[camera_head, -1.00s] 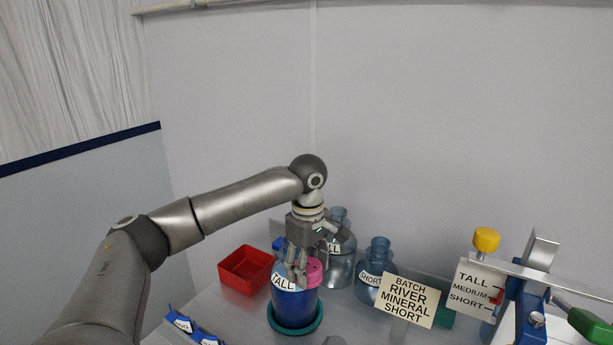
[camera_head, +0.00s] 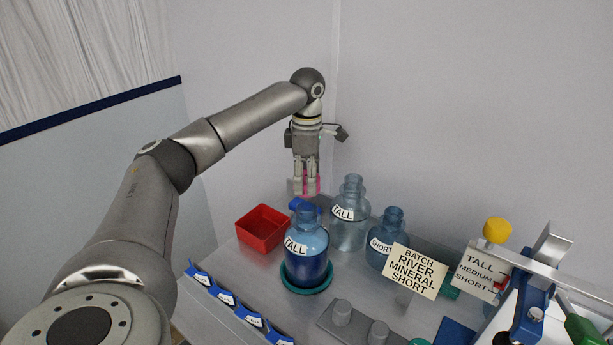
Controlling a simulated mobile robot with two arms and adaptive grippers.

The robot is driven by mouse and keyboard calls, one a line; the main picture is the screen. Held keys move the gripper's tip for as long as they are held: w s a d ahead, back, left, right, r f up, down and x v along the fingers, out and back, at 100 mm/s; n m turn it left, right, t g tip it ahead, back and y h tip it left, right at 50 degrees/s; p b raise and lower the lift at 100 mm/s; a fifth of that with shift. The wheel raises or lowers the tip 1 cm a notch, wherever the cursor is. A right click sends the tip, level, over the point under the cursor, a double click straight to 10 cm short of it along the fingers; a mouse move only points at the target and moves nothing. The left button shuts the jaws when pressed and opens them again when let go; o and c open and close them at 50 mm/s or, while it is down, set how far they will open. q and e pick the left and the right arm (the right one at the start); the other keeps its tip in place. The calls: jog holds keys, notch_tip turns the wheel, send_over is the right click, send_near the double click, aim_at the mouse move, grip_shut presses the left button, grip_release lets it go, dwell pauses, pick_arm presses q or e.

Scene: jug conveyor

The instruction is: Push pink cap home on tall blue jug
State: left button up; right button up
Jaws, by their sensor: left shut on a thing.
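The tall blue jug (camera_head: 309,265) stands upright on a round teal base, with a TALL label on its shoulder. Its neck shows no cap on it. My left gripper (camera_head: 305,190) points down above the jug, shut on the pink cap (camera_head: 312,184). The cap is partly hidden behind the fingers. A gap shows between the cap and the jug's mouth. My right gripper is not in view.
A clear jug labelled TALL (camera_head: 348,226) and a SHORT jug (camera_head: 380,247) stand behind to the right. A red bin (camera_head: 262,230) is at the left. A batch sign (camera_head: 413,271) stands at the right. Blue labelled holders (camera_head: 222,292) line the front left edge.

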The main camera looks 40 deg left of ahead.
aim_at(307, 207)
pick_arm(q)
jog(key=shift+f+b, duration=0.3)
jog(key=shift+f, duration=2)
jog(key=shift+f+p, duration=0.15)
jog(key=shift+p, duration=0.2)
jog(key=shift+f, duration=1.4)
jog(key=shift+f, duration=0.3)
jog(key=shift+s+f, duration=0.1)
jog(key=shift+f, duration=0.55)
dwell(1.1)
jog(key=o, duration=0.8)
jog(key=o, duration=0.4)
